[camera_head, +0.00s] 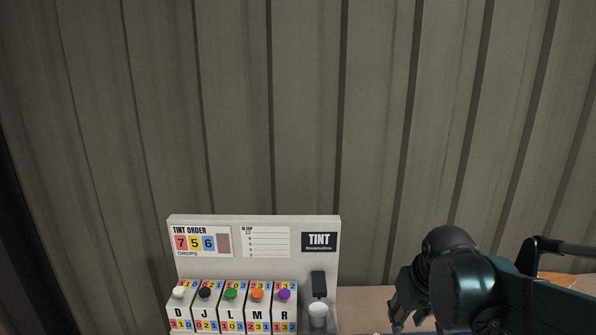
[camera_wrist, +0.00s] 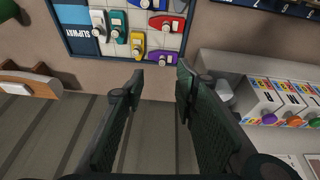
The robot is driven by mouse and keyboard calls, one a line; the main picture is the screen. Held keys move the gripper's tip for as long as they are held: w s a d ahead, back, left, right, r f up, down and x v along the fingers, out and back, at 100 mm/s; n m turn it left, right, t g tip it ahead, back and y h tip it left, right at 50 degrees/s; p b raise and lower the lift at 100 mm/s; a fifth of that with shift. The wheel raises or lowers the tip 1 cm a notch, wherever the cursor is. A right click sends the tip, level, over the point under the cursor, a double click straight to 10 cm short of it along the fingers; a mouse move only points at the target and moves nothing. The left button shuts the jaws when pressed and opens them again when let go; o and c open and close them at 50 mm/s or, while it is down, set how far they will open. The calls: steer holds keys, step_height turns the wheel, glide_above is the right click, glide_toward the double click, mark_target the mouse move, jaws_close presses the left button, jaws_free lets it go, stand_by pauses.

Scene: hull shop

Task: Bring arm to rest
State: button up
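My gripper (camera_head: 405,312) is at the lower right of the head view, right of the tint station, with my dark arm reaching in from the right edge. In the wrist view my gripper (camera_wrist: 160,82) has its two dark fingers apart, with bare table and ribbed wall between them. It is open and empty. It touches nothing that I can see.
The tint station (camera_head: 254,222) stands against the ribbed wall (camera_head: 300,110), with several knobbed dispensers and a white cup (camera_head: 318,314) under a black spout. The wrist view shows a SLIPWAY board (camera_wrist: 110,50) with coloured boat-shaped pieces, and a wooden holder (camera_wrist: 35,82) at left.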

steer(key=s+a+r+t, duration=0.1)
steer(key=s+a, duration=0.1)
steer(key=s, duration=0.3)
steer(key=s+a+r+t, duration=0.1)
steer(key=s+a+t, duration=0.1)
steer(key=s, duration=0.4)
steer(key=shift+s+a+m, duration=0.2)
steer(key=shift+a+m, duration=0.1)
steer(key=shift+m, duration=0.1)
steer(key=shift+f, duration=0.1)
step_height(320, 180, down, 15)
steer(key=b, duration=1.5)
